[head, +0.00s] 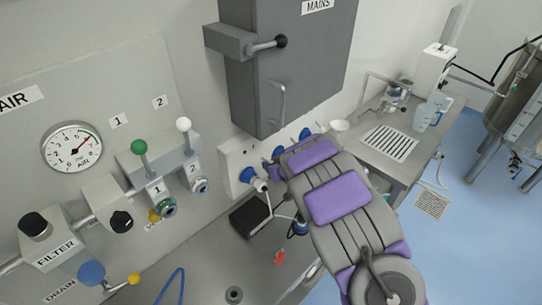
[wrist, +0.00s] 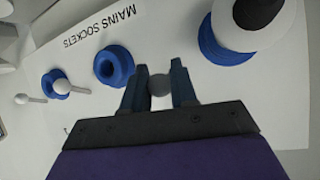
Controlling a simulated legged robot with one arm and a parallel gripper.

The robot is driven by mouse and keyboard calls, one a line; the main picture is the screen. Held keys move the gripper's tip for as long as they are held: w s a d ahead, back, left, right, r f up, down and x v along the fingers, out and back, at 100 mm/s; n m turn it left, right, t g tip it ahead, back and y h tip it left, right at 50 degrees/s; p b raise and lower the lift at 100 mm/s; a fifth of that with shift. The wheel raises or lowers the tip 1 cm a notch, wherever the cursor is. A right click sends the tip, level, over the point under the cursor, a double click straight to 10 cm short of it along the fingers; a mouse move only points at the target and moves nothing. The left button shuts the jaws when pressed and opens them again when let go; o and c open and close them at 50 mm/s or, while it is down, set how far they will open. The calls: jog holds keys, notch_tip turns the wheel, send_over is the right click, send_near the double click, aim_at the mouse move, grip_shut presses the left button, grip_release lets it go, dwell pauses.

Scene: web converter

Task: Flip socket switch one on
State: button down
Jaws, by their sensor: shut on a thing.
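In the wrist view, the white mains sockets panel (wrist: 200,85) fills the scene, with blue sockets and small ball-ended switches. My gripper (wrist: 160,78) has its two dark blue fingers on either side of a grey round switch knob (wrist: 160,86). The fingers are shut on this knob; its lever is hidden. An empty blue socket (wrist: 113,66) is just left of the fingers. In the head view, the panel (head: 232,155) is on the wall below the grey mains box, and my purple and grey arm covers much of it. The fingertips are hard to make out there.
A white and black plug (wrist: 252,20) sits in a blue socket close to the right finger. Another ball-ended switch (wrist: 60,87) is further left. The grey mains box (head: 290,65) overhangs the panel. A black box (head: 250,214) stands on the bench below.

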jog(key=r+p, duration=0.1)
jog(key=p, duration=0.1)
jog(key=shift+a+r+g+p, duration=0.1)
jog(key=shift+r+g+p, duration=0.05)
jog(key=shift+g+p, duration=0.25)
jog(key=h+p, duration=0.1)
jog(key=p, duration=0.3)
jog(key=shift+w+r+g, duration=0.1)
jog(key=shift+r+g, duration=0.25)
jog(key=shift+g, duration=0.05)
jog(key=g+h+p, duration=0.1)
jog(key=p, duration=0.4)
jog(key=shift+a+r, duration=0.15)
jog(key=shift+w+g+h+p, duration=0.15)
jog(key=shift+g+h+p, duration=0.15)
jog(key=shift+p, duration=1.35)
jog(key=c, duration=0.9)
grip_release()
jog(key=shift+f, duration=0.2)
jog(key=b+v, duration=0.1)
jog(key=v, duration=1.6)
jog(key=shift+a+r, duration=0.1)
